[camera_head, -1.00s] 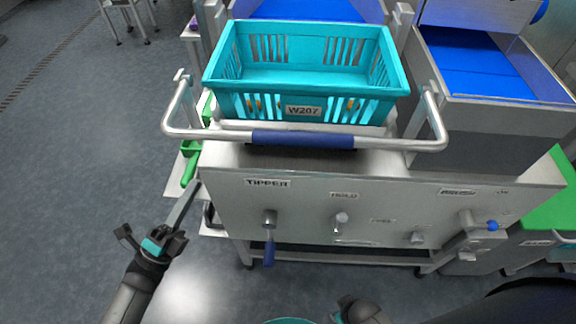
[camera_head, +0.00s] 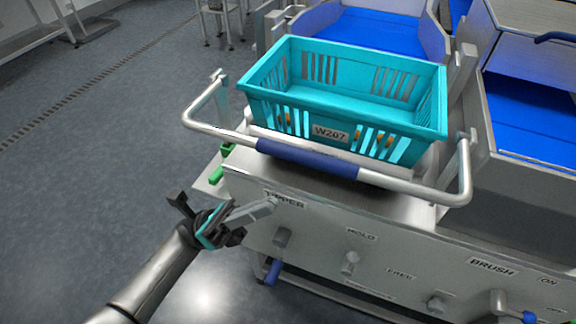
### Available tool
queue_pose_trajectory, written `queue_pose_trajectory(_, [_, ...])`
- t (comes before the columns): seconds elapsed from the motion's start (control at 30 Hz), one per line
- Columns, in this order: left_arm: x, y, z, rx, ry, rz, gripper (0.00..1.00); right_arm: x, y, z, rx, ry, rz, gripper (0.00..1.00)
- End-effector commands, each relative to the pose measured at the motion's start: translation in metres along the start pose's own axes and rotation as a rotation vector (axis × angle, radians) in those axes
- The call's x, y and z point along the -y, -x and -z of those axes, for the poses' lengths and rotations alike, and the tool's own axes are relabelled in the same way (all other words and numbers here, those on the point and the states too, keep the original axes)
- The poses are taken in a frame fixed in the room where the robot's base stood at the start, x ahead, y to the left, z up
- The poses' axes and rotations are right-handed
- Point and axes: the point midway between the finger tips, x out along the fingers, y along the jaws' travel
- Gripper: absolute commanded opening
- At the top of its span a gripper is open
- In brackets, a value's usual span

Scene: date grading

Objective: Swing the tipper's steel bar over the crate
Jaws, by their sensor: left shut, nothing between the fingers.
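The tipper's steel bar (camera_head: 222,132) is a bent tube with a blue sleeve (camera_head: 305,158) at its middle. It runs across the front of the teal crate (camera_head: 290,92), below the crate's rim, and its ends bend back to pivots at both sides. The crate, labelled W207, sits upright behind the bar. My left gripper (camera_head: 272,206) is shut and empty. Its fingertips are in front of the TIPPER label on the steel panel, below and left of the blue sleeve, apart from the bar. My right gripper is not in view.
The steel front panel (camera_head: 320,222) carries a tipper lever with a blue handle (camera_head: 272,272) and several knobs. A blue-lined chute (camera_head: 535,115) stands at the right. A green item (camera_head: 222,165) is by the panel's left end.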

Motion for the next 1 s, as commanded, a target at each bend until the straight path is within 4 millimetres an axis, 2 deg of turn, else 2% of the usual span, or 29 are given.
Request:
queue_pose_trajectory(0.37, [0.001, -0.056, -0.001, 0.002, 0.001, 0.002, 0.00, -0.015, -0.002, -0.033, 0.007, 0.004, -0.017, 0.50])
queue_pose_trajectory(0.7, [0.000, -0.077, -0.026, -0.001, 0.000, -0.001, 0.00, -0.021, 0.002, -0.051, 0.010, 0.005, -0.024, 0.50])
queue_pose_trajectory(1.0, [0.000, -0.079, -0.028, 0.000, 0.001, -0.001, 0.00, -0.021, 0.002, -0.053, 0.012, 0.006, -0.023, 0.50])
